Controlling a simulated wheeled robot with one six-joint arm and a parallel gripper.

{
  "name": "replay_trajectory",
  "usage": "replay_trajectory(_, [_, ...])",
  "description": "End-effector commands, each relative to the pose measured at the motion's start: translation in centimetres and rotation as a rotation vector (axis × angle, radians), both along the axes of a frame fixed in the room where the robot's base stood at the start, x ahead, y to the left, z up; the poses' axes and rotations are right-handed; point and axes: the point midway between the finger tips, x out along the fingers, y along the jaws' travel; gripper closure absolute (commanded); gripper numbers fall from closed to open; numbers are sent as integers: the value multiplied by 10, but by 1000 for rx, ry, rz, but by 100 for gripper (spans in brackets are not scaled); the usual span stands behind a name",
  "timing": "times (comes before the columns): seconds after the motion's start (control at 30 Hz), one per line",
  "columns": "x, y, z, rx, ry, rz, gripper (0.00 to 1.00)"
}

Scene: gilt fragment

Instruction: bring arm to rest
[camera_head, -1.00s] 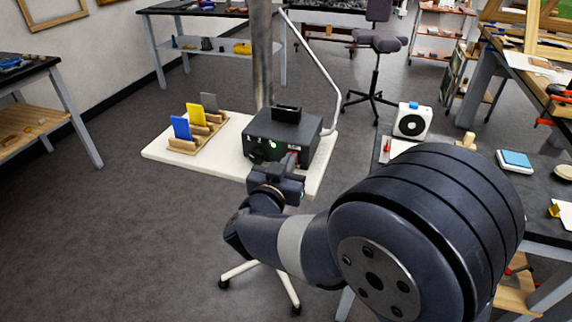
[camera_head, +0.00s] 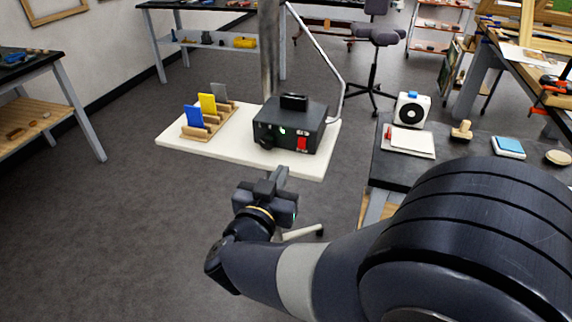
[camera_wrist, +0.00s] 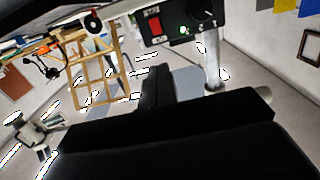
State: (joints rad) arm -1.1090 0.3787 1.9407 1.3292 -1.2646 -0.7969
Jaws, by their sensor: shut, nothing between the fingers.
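My gripper (camera_head: 279,176) is in front of the near edge of the white board (camera_head: 215,157) in the head view, apart from it and from the black box. Its fingers are shut and hold nothing. In the wrist view the shut fingers (camera_wrist: 158,85) point out over the room, with dark gripper parts filling the lower half. My arm reaches in from the lower right of the head view. The black box (camera_head: 289,126) stands on the white board, with a red switch and a green light on its front. Its front also shows in the wrist view (camera_wrist: 170,25).
A wooden rack (camera_head: 204,130) holds blue, yellow and grey cards on the board. At right, a dark bench (camera_head: 383,172) carries a white pad (camera_head: 410,141), a stamp (camera_head: 461,131), a blue-topped pad (camera_head: 508,147) and a white fan-like device (camera_head: 411,109). The floor at left is clear.

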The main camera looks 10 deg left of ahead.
Motion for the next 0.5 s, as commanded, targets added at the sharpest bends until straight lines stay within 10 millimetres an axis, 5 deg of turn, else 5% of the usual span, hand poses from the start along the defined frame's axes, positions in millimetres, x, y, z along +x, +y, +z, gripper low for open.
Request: replay_trajectory(0.5, [-12,1,2,0,0,0,100])
